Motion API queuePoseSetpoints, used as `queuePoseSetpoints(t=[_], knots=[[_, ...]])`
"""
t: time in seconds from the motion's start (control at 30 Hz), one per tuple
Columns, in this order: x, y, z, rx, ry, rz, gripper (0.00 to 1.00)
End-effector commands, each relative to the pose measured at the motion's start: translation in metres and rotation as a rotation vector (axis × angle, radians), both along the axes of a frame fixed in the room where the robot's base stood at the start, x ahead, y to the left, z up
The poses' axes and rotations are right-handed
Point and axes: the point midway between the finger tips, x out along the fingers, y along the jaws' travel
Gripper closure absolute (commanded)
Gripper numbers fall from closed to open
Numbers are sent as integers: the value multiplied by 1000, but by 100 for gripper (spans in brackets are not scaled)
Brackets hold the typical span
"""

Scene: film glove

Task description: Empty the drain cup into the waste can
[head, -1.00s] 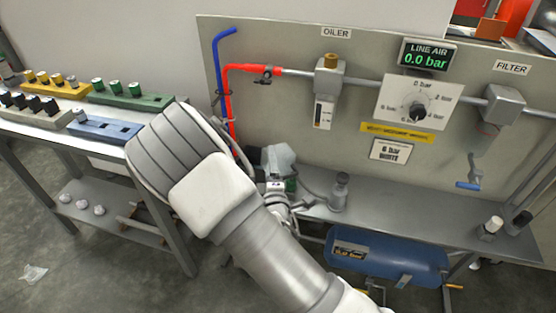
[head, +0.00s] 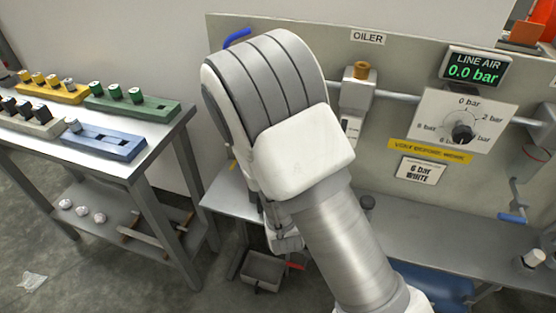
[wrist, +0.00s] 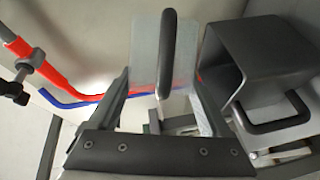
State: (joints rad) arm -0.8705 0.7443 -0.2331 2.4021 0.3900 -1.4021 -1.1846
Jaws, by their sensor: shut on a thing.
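My gripper (wrist: 165,80) shows in the wrist view, its two fingers spread around a dark upright bar with a rounded top (wrist: 167,50). A pale, translucent-looking plate stands behind the bar. I take the bar to be the drain cup's handle, but cannot make out the cup's body. In the head view my arm mostly hides the gripper and what it holds. A grey open bin (head: 262,270), likely the waste can, sits low beside the bench, partly behind my arm. A dark box-like form (wrist: 265,55) at the right of the wrist view is unclear.
The air panel (head: 425,60) stands behind the bench (head: 430,235), with a dial and a 0.0 bar display. A red and blue hose (wrist: 60,95) runs behind the gripper. At left, a table (head: 160,140) holds coloured fitting racks. A blue tank (head: 440,283) lies under the bench.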

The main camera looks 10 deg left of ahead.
Motion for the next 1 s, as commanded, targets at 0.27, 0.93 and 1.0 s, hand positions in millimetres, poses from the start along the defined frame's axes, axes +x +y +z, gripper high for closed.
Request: queuePoseSetpoints(t=[0.27, 0.93, 1.0], knots=[[2, -2, 12, 87, 69, 2, 85], [10, -13, 31, 563, 447, -1, 85], [11, -14, 32, 611, 486, -1, 85]])
